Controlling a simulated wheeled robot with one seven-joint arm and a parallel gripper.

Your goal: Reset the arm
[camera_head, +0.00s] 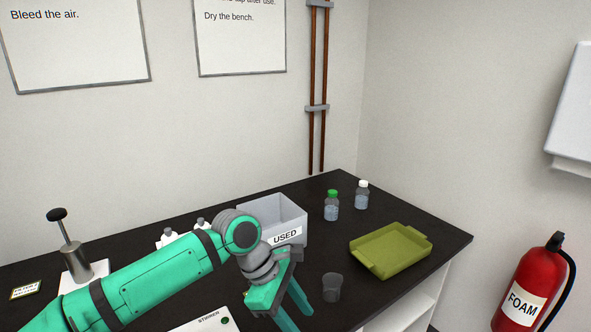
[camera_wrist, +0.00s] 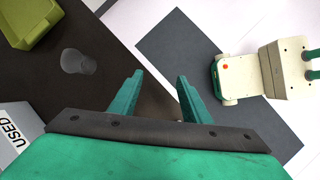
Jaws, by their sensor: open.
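My gripper (camera_head: 293,311) is at the front of the dark bench in the head view, pointing down, left of a small grey cup and in front of the bin marked USED. In the wrist view my gripper (camera_wrist: 157,95) has its two green fingers spread apart with nothing between them. Past the fingers the wrist view shows the bench edge and the floor.
On the dark bench (camera_head: 330,190) are the USED bin (camera_head: 292,232), a grey cup (camera_head: 332,287), a green-capped bottle (camera_head: 332,207), a white-capped bottle (camera_head: 362,196) and an olive tray (camera_head: 392,252). A plunger device (camera_head: 78,262) stands left. A fire extinguisher (camera_head: 531,285) is at right.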

